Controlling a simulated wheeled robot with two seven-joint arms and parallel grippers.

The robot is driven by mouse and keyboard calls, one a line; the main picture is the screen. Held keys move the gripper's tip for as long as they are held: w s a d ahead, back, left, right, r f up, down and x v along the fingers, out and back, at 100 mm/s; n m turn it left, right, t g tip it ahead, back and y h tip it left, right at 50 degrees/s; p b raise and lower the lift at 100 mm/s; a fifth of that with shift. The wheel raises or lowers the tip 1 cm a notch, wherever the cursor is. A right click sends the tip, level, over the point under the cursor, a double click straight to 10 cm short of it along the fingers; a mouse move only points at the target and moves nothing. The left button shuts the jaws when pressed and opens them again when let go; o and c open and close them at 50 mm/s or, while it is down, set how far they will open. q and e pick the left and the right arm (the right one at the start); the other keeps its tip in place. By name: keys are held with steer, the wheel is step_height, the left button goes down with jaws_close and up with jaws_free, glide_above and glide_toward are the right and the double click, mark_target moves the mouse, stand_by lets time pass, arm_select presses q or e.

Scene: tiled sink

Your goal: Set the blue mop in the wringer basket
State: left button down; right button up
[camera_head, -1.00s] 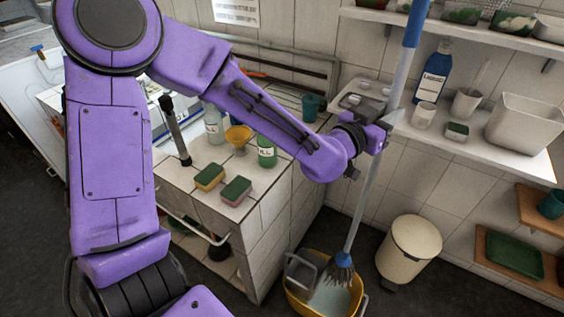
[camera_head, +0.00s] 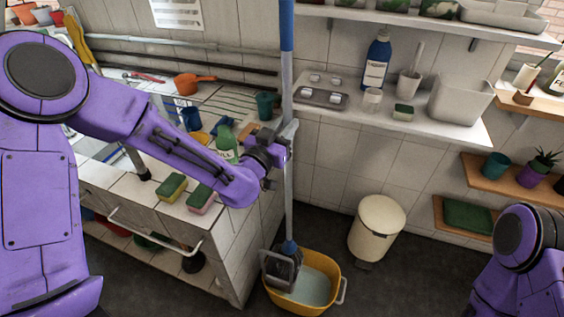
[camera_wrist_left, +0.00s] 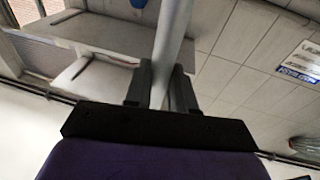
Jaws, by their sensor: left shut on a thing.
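The blue mop (camera_head: 288,190) stands almost upright, with a blue upper handle, a grey lower shaft and a blue socket. My left gripper (camera_head: 284,146) is shut around the grey shaft, and the left wrist view shows the shaft (camera_wrist_left: 174,35) between its two fingers (camera_wrist_left: 160,88). The mop's socket is at the mouth of the grey wringer basket (camera_head: 282,273), and its strands are mostly hidden, seemingly inside the basket. The basket sits at the left side of the yellow bucket (camera_head: 335,284), which holds pale water. My right gripper is out of view; part of my right arm shows at lower right.
A tiled counter with sponges (camera_head: 172,187) and a green bottle (camera_head: 226,140) lies left of the mop. A cream bin (camera_head: 377,228) stands right of the bucket. A wall shelf (camera_head: 430,128) holds a blue bottle (camera_head: 376,60) and a white tub (camera_head: 460,100).

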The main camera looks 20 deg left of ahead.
arm_select(q)
step_height(320, 180, down, 11)
steer(key=shift+g, duration=0.3)
steer(key=c, duration=0.9)
jaws_free()
steer(key=shift+w+a+f, duration=0.1)
steer(key=shift+w+f, duration=0.05)
steer(key=shift+f, duration=0.05)
steer(key=shift+w, duration=0.25)
steer(key=shift+r, duration=0.15)
